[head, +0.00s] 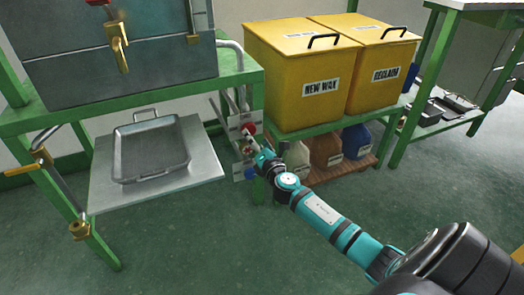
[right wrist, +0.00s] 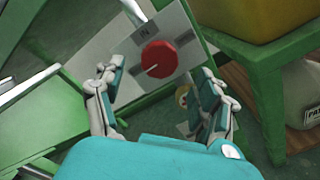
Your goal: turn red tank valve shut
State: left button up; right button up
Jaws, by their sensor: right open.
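The red valve knob (right wrist: 159,58) is round, with a pale line on its face, on a light plate marked "IN" in the right wrist view. In the head view the red knob (head: 248,129) shows beside the green table leg, low between the grey tank and the yellow bins. My right gripper (right wrist: 160,100) is open, its two teal-padded fingers apart, with the knob seen between and beyond the fingertips. I cannot tell whether either finger touches it. In the head view my right gripper (head: 258,150) reaches toward the valve plates. My left gripper is not in view.
A blue knob (head: 250,173) sits below the red one. Yellow bins labelled "NEW WAX" (head: 321,88) and "RECLAIM" (head: 385,74) stand on a green stand to the right. A metal tray (head: 150,150) lies on a low shelf at left. The green floor in front is clear.

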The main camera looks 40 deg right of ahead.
jog(key=v, duration=0.6)
jog(key=shift+s, duration=0.2)
jog(key=shift+a, duration=0.15)
